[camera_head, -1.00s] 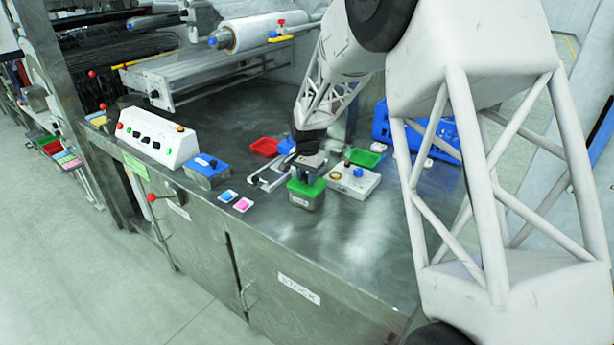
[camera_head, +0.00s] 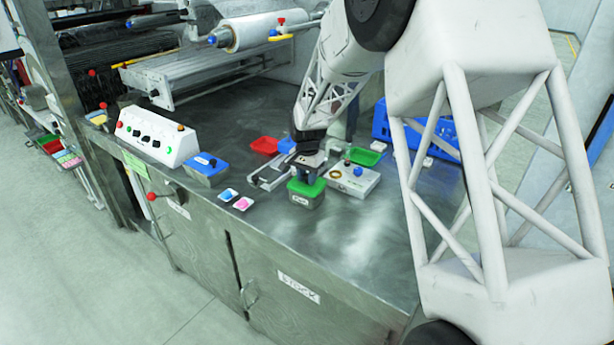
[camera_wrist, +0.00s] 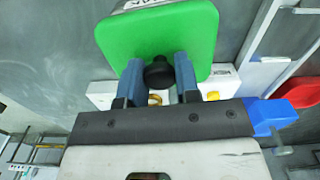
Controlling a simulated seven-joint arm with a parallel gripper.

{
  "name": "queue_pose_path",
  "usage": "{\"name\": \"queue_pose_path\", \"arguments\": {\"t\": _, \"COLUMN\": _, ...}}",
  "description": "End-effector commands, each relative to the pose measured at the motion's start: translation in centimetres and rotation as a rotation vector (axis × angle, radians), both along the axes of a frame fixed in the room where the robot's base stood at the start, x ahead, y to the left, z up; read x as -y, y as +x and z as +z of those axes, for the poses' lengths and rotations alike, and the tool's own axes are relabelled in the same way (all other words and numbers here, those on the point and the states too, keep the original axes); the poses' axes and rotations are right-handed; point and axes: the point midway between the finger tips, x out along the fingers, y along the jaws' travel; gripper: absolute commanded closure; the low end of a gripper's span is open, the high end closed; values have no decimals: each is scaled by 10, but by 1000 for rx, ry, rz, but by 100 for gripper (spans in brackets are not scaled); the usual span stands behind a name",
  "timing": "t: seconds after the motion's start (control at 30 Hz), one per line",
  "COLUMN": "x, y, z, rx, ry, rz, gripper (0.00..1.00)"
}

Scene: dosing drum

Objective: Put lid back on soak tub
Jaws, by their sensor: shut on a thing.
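The green lid (camera_head: 306,188) is at the top of a small grey metal tub (camera_head: 304,201) near the middle of the bench, roughly level. In the head view I cannot tell whether the lid is fully seated. The lid (camera_wrist: 192,36) fills the upper middle of the wrist view, with a round black knob (camera_wrist: 158,74). My gripper (camera_head: 308,174) is above it with its fingers down. In the wrist view my gripper (camera_wrist: 159,78) has one blue-grey finger on each side of the knob, shut on it. The tub's inside is hidden, and its front label is too small to read.
A blue-lidded tub (camera_head: 207,165) stands left. Two coloured cards (camera_head: 234,199) lie before it. A white block (camera_head: 352,180) is close right of the green lid. A red tray (camera_head: 265,145), green tray (camera_head: 363,156) and blue crate (camera_head: 428,135) stand behind. The front bench is clear.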

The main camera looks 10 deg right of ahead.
Motion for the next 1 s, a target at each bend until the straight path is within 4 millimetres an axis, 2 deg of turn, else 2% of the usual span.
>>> {"name": "queue_pose_path", "arguments": {"t": 0.23, "x": 0, "y": 0, "z": 0, "rx": 0, "ry": 0, "rz": 0, "gripper": 93}}
{"name": "queue_pose_path", "arguments": {"t": 0.27, "x": 0, "y": 0, "z": 0, "rx": 0, "ry": 0, "rz": 0, "gripper": 67}}
{"name": "queue_pose_path", "arguments": {"t": 0.43, "x": 0, "y": 0, "z": 0, "rx": 0, "ry": 0, "rz": 0, "gripper": 41}}
{"name": "queue_pose_path", "arguments": {"t": 0.63, "x": 0, "y": 0, "z": 0, "rx": 0, "ry": 0, "rz": 0, "gripper": 40}}
{"name": "queue_pose_path", "arguments": {"t": 0.8, "x": 0, "y": 0, "z": 0, "rx": 0, "ry": 0, "rz": 0, "gripper": 15}}
{"name": "queue_pose_path", "arguments": {"t": 1.0, "x": 0, "y": 0, "z": 0, "rx": 0, "ry": 0, "rz": 0, "gripper": 15}}
